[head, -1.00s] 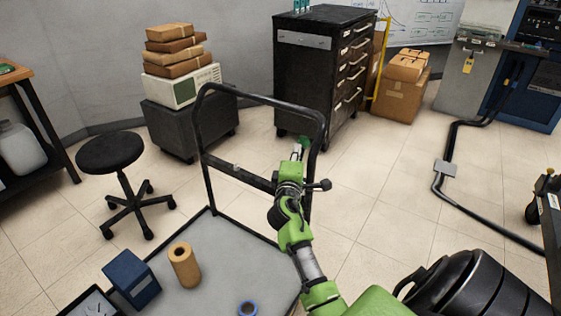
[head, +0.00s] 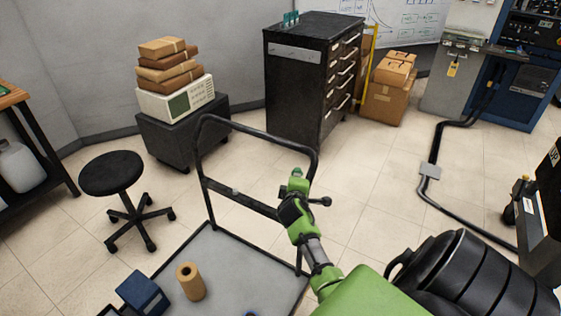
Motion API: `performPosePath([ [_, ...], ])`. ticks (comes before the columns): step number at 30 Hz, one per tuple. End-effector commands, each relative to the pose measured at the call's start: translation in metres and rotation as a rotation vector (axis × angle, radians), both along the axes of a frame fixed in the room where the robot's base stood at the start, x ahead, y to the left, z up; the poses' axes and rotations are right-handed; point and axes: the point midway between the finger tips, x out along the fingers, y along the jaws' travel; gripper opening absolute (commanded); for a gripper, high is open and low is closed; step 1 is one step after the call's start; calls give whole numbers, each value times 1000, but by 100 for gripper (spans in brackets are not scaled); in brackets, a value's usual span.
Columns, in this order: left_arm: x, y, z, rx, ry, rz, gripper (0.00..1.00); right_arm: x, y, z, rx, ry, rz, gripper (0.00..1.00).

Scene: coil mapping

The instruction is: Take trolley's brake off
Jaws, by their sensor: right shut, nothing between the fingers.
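The trolley (head: 222,262) has a grey flat bed and a black tubular handle frame (head: 262,137) at its far end. A short black lever with a round knob (head: 327,201) shows just right of the frame's right post. My arm hides where it is fixed, so I cannot tell for sure that it is the brake. My right gripper (head: 297,173) is shut and empty, in front of the frame's right side and just left of and above the knob. I cannot tell whether it touches the frame. My left gripper is not in view.
A black stool (head: 111,174) is at left. A drawer cabinet (head: 295,85) and a grey crate (head: 185,138) stand behind. A floor cable (head: 434,150) runs at right, with clear floor before it.

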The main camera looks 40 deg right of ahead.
Motion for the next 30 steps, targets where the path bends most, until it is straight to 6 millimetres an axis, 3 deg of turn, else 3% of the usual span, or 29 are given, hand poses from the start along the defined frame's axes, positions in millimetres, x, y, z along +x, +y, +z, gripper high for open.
performPosePath([
  [30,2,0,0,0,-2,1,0,4,-14,2,-1,-4,-3,0],
])
